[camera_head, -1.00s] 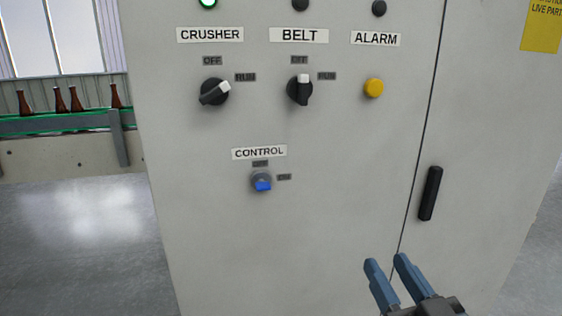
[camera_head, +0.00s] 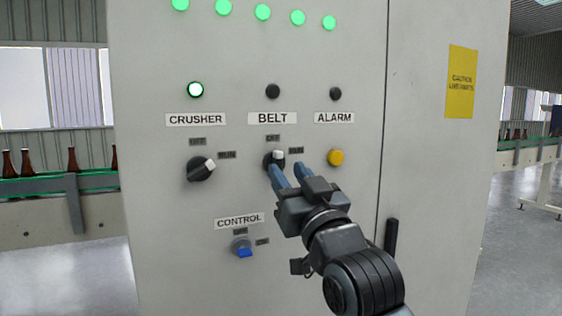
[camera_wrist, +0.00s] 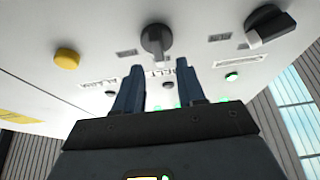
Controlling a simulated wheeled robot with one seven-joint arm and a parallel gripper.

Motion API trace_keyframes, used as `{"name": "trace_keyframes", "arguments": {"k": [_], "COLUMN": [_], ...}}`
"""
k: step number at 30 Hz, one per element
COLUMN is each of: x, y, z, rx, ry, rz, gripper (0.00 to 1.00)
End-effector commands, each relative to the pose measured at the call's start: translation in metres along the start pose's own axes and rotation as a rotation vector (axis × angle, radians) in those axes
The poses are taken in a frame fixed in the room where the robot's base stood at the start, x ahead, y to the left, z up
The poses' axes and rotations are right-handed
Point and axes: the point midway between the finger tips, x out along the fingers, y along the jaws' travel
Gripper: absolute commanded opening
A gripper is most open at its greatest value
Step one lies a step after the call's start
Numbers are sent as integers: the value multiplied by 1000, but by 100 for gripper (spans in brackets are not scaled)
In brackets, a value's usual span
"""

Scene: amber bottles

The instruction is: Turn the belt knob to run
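The black belt knob (camera_head: 268,161) sits on the grey cabinet under the BELT label (camera_head: 272,118). Its white tip points up, toward the OFF plate (camera_head: 273,138); the RUN plate (camera_head: 296,150) is to its upper right. The belt lamp (camera_head: 272,91) is dark. My gripper (camera_head: 287,170) is open and empty, just in front of the knob and slightly to its right in the head view. One finger partly hides the knob's lower part. In the wrist view the knob (camera_wrist: 155,38) shows beyond the gap between the fingertips (camera_wrist: 158,68). Contact cannot be told.
The crusher knob (camera_head: 201,170) points toward RUN, and its lamp (camera_head: 195,90) is lit green. A yellow alarm button (camera_head: 336,157) is close right of my fingers. The blue control knob (camera_head: 242,248) is below. A door handle (camera_head: 391,240) is at lower right.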

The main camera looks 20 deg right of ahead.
Motion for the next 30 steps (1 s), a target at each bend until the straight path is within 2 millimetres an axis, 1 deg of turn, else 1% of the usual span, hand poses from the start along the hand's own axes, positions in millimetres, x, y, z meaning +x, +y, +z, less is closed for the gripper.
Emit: {"name": "trace_keyframes", "arguments": {"k": [1,3,7,11,18,30], "x": [9,18,30,35,35,35], "y": [0,0,0,0,0,0], "z": [-2,-2,-1,0,0,0], "rx": [0,0,0,0,0,0], "ry": [1,0,-1,0,-1,-1], "rz": [0,0,0,0,0,0], "gripper": [39,39,39,39,39,1]}}
